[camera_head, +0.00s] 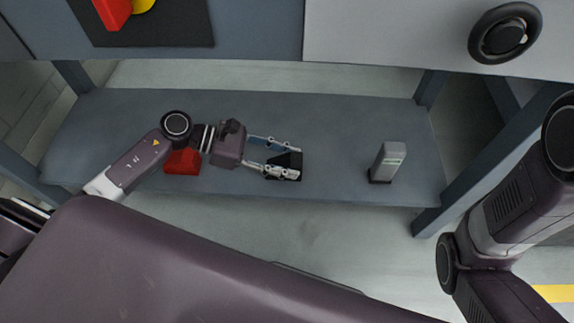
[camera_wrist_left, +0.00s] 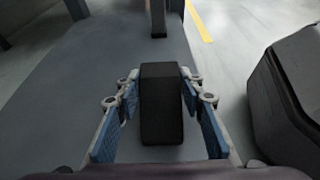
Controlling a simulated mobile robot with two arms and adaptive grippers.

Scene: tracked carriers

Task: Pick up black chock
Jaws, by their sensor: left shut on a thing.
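The black chock (camera_head: 288,160) is at the lower shelf, between the fingertips of my left gripper (camera_head: 277,158). In the left wrist view the chock (camera_wrist_left: 161,105) is a dark block standing lengthwise between the two blue-padded fingers of my left gripper (camera_wrist_left: 161,95). The fingers are shut on its sides. I cannot tell whether it touches the shelf or is slightly above it. My right arm shows at the right of the head view, but its gripper is not in view.
A grey upright device (camera_head: 389,161) stands on the shelf (camera_head: 340,135) to the right. A red block (camera_head: 182,162) lies partly behind my left arm. The upper table (camera_head: 260,30) overhangs the shelf, with a black mat (camera_head: 180,28) on it. Shelf legs stand at both ends.

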